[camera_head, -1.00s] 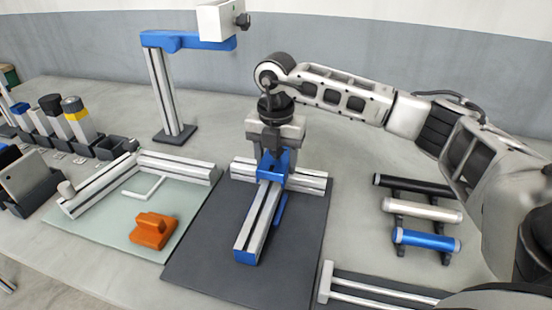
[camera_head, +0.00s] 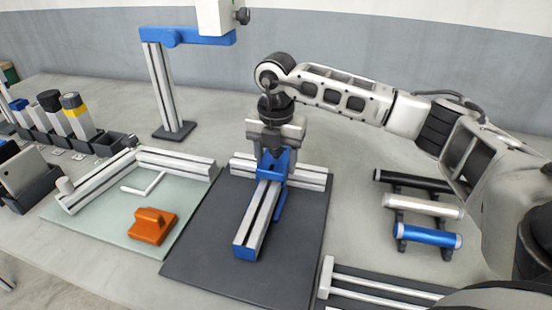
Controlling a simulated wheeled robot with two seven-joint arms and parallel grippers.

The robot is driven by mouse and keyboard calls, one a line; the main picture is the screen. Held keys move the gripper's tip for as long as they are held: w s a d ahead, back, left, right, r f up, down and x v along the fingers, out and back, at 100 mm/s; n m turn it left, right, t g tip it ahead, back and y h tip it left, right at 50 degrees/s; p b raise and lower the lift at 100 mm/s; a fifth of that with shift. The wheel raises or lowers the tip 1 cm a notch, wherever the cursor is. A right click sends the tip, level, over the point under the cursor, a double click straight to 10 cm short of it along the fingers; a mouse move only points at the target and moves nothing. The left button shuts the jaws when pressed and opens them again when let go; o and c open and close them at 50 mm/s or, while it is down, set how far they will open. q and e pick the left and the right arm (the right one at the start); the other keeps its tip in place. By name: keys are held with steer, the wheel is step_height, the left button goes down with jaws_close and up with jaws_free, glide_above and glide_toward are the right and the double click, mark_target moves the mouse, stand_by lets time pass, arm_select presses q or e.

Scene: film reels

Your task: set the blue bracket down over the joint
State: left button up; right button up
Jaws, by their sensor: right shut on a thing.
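The blue bracket (camera_head: 271,168) is at the joint where a lengthwise aluminium bar (camera_head: 259,212) meets a crosswise bar (camera_head: 308,177) on the dark grey mat. My right gripper (camera_head: 272,150) points down from above and is shut on the bracket's upper part. The bracket looks upright and sits right over or on the joint; whether it touches the bars everywhere I cannot tell. The lengthwise bar has a blue end cap facing me. A thin blue piece (camera_head: 281,205) lies along its right side. My left gripper does not show.
An orange block (camera_head: 152,226) and a white L-shaped rod lie on the pale green mat (camera_head: 107,228) at left. A camera stand (camera_head: 160,90) rises behind. A rack of black, white and blue tubes (camera_head: 428,236) is at right. Rails lie at the front right.

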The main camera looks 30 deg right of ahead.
steer(key=shift+s+a+f+b, duration=0.1)
steer(key=shift+s+f+b, duration=0.1)
steer(key=shift+f, duration=0.2)
steer(key=shift+s+a+f+b, duration=0.1)
steer(key=shift+f+b, duration=0.05)
steer(key=shift+f, duration=0.2)
steer(key=o, duration=1.3)
steer(key=shift+w+a+f, duration=0.1)
steer(key=shift+w, duration=0.1)
steer(key=shift+c, duration=0.2)
steer(key=shift+s+d, duration=0.1)
steer(key=shift+d, duration=0.1)
step_height(320, 180, up, 18)
steer(key=shift+w+p, duration=0.2)
steer(key=shift+p, duration=0.1)
steer(key=shift+a+f, duration=0.1)
steer(key=shift+f, duration=0.05)
